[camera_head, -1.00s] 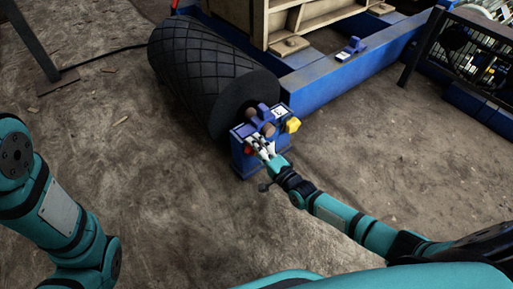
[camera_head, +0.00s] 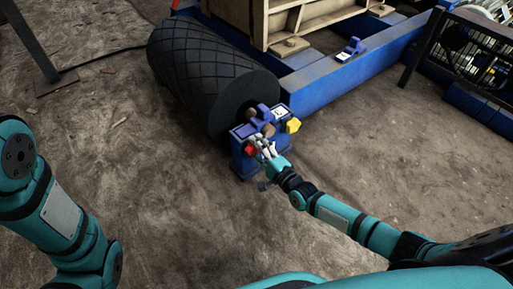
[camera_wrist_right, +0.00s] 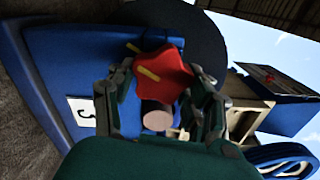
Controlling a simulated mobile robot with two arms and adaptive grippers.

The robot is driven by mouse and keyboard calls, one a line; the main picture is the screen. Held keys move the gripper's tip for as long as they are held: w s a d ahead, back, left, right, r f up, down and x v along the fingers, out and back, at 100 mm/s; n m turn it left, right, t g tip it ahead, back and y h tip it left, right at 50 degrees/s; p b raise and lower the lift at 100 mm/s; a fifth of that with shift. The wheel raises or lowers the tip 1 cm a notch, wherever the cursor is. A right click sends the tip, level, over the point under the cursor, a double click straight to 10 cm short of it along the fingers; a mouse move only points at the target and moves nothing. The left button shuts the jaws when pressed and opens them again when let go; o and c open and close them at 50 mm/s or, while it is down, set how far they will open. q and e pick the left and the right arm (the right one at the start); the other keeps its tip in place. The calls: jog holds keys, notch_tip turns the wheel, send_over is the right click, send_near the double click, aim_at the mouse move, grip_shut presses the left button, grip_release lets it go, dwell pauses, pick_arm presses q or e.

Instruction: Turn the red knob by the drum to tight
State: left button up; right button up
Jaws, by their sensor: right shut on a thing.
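The red knob (camera_wrist_right: 170,70) sits on a blue housing (camera_head: 244,165) at the near end of the dark ribbed drum (camera_head: 195,70). It also shows as a small red spot in the head view (camera_head: 250,149). The knob is lobed and has a yellow mark. A second yellow mark (camera_wrist_right: 134,47) lies on the housing beyond it, and the two do not form one straight line. My right gripper (camera_wrist_right: 163,82) has a finger on each side of the knob and is shut on it. My left gripper is out of view.
A yellow knob (camera_head: 293,125) and a white label (camera_head: 283,112) are on the housing's right side. A numbered white plate (camera_wrist_right: 82,118) shows in the wrist view. A blue beam (camera_head: 340,80) runs behind. The dirt floor in front is open.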

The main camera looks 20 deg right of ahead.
jog(key=o, duration=1.2)
jog(key=v, duration=1.2)
jog(key=shift+r, duration=0.1)
